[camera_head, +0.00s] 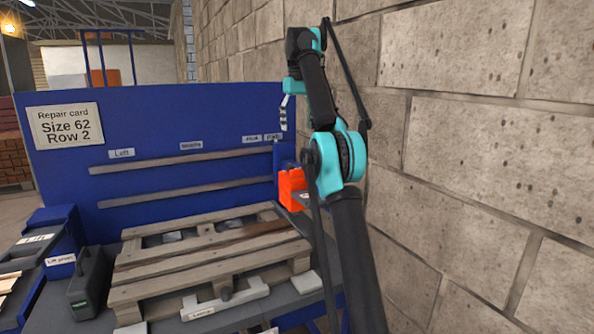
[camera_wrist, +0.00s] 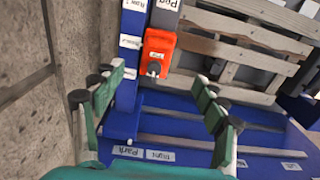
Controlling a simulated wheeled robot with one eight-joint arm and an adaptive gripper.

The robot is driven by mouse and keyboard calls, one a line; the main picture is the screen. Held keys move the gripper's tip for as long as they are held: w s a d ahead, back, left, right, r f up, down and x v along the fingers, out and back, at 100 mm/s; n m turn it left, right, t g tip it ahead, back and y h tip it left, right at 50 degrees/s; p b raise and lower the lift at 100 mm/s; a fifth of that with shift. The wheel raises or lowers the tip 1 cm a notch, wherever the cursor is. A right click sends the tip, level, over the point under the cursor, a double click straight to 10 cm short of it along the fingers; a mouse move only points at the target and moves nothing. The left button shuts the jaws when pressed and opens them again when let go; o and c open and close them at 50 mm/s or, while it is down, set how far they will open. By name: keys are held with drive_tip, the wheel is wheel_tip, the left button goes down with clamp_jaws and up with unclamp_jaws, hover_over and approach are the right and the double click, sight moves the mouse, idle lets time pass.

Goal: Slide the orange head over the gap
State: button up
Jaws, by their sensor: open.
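The orange head (camera_head: 291,189) sits at the right end of the blue back panel, beside the pallet (camera_head: 205,255), partly hidden by my arm. In the wrist view the orange head (camera_wrist: 158,50) has a dark round knob on its face and sits on a blue and grey beam (camera_wrist: 131,60) with white labels. My gripper (camera_head: 284,118) is above the head in the head view. In the wrist view my gripper (camera_wrist: 158,98) is open and empty, its fingers spread to either side below the head, apart from it. The gap is not clearly identifiable.
A repair card (camera_head: 65,126) on the panel reads Size 62, Row 2. Two wooden rails with labels run across the panel. A black tool (camera_head: 90,283) stands left of the pallet. A block wall (camera_head: 470,130) rises close on the right.

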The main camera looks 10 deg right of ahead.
sight(297, 169)
wheel_tip(297, 169, down, 17)
drive_tip(key=shift+s+r, duration=0.1)
idle(0.7)
